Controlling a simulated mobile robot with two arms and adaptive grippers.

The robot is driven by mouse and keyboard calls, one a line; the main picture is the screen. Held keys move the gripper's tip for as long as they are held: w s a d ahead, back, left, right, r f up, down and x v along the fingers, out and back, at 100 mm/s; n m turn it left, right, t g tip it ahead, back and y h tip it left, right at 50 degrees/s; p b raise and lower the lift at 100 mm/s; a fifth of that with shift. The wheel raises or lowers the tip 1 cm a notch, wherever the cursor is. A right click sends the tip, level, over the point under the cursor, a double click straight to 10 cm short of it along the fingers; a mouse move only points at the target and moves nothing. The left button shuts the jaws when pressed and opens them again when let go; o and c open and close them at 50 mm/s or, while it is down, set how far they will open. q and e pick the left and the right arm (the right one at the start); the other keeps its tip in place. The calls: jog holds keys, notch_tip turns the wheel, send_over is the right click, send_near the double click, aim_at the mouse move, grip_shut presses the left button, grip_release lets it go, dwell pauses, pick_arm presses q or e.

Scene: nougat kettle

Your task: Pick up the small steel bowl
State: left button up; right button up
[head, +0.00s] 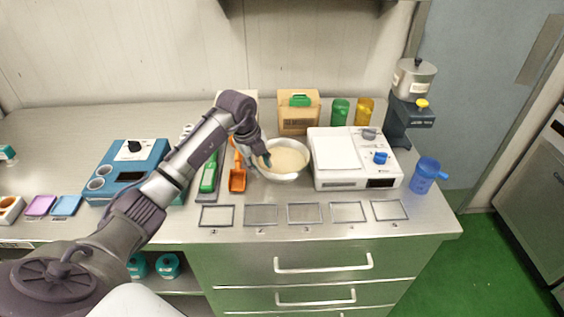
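The small steel bowl (301,172) stands on the steel counter, left of the white scale-like machine, with a pale cream-coloured content inside. My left gripper (264,160) is at the bowl's left rim, its dark fingers pointing down. It overlaps the rim in this view, and I cannot tell whether the fingers are closed on it. My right gripper is not in view.
A white machine (337,155) stands close on the bowl's right. An orange scoop (238,180) and a green-handled tool (208,178) lie to its left. A cardboard box (299,118) stands behind. Several dark rectangular frames (261,215) line the front edge.

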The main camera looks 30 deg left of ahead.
pick_arm(q)
jog(key=shift+x, duration=0.95)
jog(key=shift+c, duration=0.3)
grip_shut()
jog(key=shift+r, duration=0.1)
